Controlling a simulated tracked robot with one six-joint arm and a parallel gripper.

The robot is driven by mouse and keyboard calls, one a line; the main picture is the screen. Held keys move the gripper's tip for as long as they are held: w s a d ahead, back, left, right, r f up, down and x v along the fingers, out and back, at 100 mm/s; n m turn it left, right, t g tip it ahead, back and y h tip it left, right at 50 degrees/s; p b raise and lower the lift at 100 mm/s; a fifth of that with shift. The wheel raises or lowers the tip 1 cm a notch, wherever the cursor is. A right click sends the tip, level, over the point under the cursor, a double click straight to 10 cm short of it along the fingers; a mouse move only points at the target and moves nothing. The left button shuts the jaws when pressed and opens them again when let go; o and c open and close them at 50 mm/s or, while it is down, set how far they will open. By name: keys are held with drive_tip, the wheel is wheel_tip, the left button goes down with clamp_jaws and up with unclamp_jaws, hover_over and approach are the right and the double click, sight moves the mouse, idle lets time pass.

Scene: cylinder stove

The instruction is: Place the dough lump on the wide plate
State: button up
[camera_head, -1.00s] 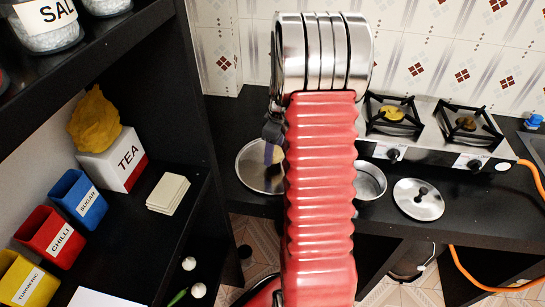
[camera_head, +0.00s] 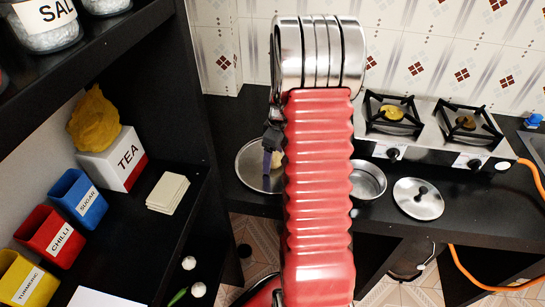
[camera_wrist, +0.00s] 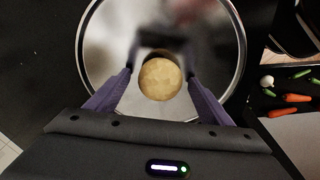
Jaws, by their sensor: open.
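The dough lump (camera_wrist: 160,79) is a round, pale yellow ball. In the wrist view it shows over the wide plate (camera_wrist: 222,45), between the fingers of my gripper (camera_wrist: 158,78), with dark gaps on both sides. My gripper is open. Whether the dough rests on the plate is hard to tell, but a dark shadow lies close beside it. In the head view the shiny round plate (camera_head: 246,170) lies on the black counter, partly hidden by my red arm. A bit of the dough (camera_head: 278,160) shows beside a purple finger.
A steel pan (camera_head: 369,180) and a lid (camera_head: 418,200) stand right of my arm, before the stove (camera_head: 430,128). A black shelf at left holds a TEA box (camera_head: 113,163) and several jars. Carrots (camera_wrist: 297,98) lie right in the wrist view.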

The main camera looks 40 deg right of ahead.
drive_tip(key=shift+r, duration=0.1)
wheel_tip(320, 180, up, 12)
drive_tip(key=s, duration=0.1)
drive_tip(key=shift+s+d, duration=0.15)
drive_tip(key=shift+d, duration=0.15)
drive_tip(key=shift+a, duration=0.1)
idle(0.8)
drive_tip(key=s+a+r+m+t+h, duration=0.1)
drive_tip(key=s+a+r, duration=0.1)
drive_tip(key=a+r, duration=0.5)
drive_tip(key=s+a+r+m+t, duration=0.1)
drive_tip(key=a+r, duration=0.2)
drive_tip(key=a, duration=0.9)
drive_tip(key=s+a+r+m+t, duration=0.2)
drive_tip(key=s+a, duration=1)
drive_tip(key=a, duration=0.1)
drive_tip(key=shift+a+m, duration=0.25)
drive_tip(key=shift+m, duration=0.05)
